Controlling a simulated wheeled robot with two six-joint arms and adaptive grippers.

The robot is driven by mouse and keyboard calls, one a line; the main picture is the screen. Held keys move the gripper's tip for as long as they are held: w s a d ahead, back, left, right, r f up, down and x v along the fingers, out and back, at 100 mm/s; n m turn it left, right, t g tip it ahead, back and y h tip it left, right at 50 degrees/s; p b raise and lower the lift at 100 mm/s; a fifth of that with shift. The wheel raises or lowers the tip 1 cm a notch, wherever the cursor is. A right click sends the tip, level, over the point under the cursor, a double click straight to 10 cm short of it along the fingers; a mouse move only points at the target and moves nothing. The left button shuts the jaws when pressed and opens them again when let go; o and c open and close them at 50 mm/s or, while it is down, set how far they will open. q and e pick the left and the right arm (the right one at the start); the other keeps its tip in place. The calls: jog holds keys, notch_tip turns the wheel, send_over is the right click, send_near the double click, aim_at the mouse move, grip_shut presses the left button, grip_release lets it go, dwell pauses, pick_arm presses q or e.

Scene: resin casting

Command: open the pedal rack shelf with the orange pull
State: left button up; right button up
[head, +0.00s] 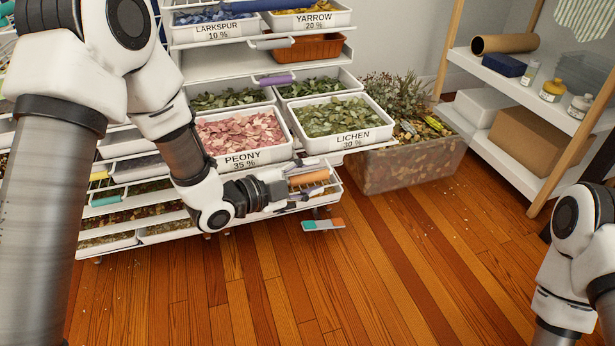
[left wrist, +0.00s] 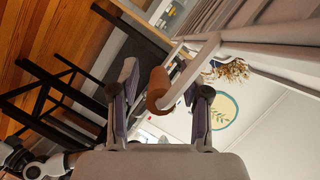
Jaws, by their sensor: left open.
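The orange pull (head: 309,178) is a short horizontal cylinder on the front of a low shelf (head: 331,191) of the white pedal rack. This shelf sits below the trays labelled PEONY and LICHEN. My left gripper (head: 278,189) is open just left of the pull. In the left wrist view the orange pull (left wrist: 158,90) shows on its white bracket between the two spread fingers of my left gripper (left wrist: 166,85). I cannot tell whether a finger touches it. My right arm shows at the right edge of the head view, with its gripper out of frame.
A clear bin (head: 405,167) of dried plants stands right of the rack. A purple pull (head: 277,79) marks a higher shelf. A wooden shelf unit (head: 515,85) stands at right. The front floor is clear.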

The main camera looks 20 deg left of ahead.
pick_arm(q)
jog(key=v, duration=1.2)
jog(key=s+d+f+n+g+y+p, duration=0.15)
jog(key=s+f+g, duration=0.35)
jog(key=f, duration=0.7)
jog(key=s+d+f+n+g+y, duration=0.1)
jog(key=s+f+g+y, duration=0.25)
jog(key=s+f, duration=0.7)
jog(key=s+a+f+n+g+y, duration=0.25)
jog(key=f+n, duration=0.25)
jog(key=n, duration=0.3)
jog(key=s+a+f+n+g+y, duration=0.1)
jog(key=s+a+f+n+y, duration=0.15)
jog(key=s+f+n, duration=0.4)
notch_tip(320, 180, up, 39)
jog(key=w+n+p, duration=0.2)
jog(key=p, duration=3.6)
jog(key=shift+w+h, duration=0.15)
jog(key=shift+h, duration=0.15)
